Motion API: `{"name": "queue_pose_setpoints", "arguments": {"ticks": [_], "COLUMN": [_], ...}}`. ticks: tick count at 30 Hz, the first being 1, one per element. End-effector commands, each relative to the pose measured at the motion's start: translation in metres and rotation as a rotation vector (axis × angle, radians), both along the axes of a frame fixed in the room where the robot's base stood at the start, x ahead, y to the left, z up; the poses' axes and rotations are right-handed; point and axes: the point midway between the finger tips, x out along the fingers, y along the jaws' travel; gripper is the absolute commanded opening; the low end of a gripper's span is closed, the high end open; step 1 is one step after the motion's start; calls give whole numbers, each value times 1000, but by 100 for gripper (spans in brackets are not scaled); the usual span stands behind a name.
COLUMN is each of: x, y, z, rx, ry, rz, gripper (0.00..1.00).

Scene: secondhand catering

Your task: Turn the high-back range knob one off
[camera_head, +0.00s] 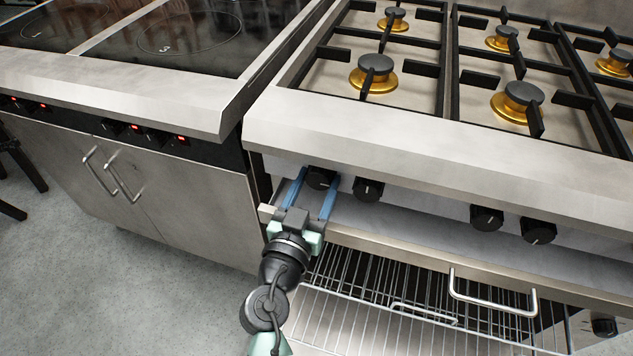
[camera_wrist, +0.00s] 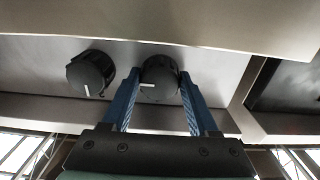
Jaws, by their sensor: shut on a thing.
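The high-back range has several black round knobs along its front panel. The leftmost knob (camera_head: 320,178) sits between the blue fingers of my gripper (camera_head: 317,175). The wrist view shows my gripper (camera_wrist: 160,78) shut on this knob (camera_wrist: 160,72), one finger on each side. The knob's white mark lies roughly sideways, pointing left in the wrist view. The neighbouring knob (camera_head: 368,189) is free, and it also shows in the wrist view (camera_wrist: 90,73) with its mark pointing down the picture. In the head view, part of the gripped knob is hidden by the fingers.
Two more knobs (camera_head: 487,217) (camera_head: 538,231) are farther right. The steel front ledge (camera_head: 400,150) overhangs the panel. Below are a bar handle (camera_head: 492,308) and wire racks (camera_head: 370,320). An induction range (camera_head: 130,90) stands close on the left. Open floor (camera_head: 90,270) lies front left.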

Motion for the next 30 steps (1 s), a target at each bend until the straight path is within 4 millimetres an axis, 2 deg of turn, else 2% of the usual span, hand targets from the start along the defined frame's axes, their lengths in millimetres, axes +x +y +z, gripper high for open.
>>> {"name": "queue_pose_setpoints", "arguments": {"ticks": [8, 14, 30], "x": [0, 0, -1], "y": [0, 0, -1], "z": [-1, -1, 0], "rx": [-25, -113, -572], "ry": [8, 37, 187], "rz": [0, 0, 0], "gripper": [4, 4, 4]}}
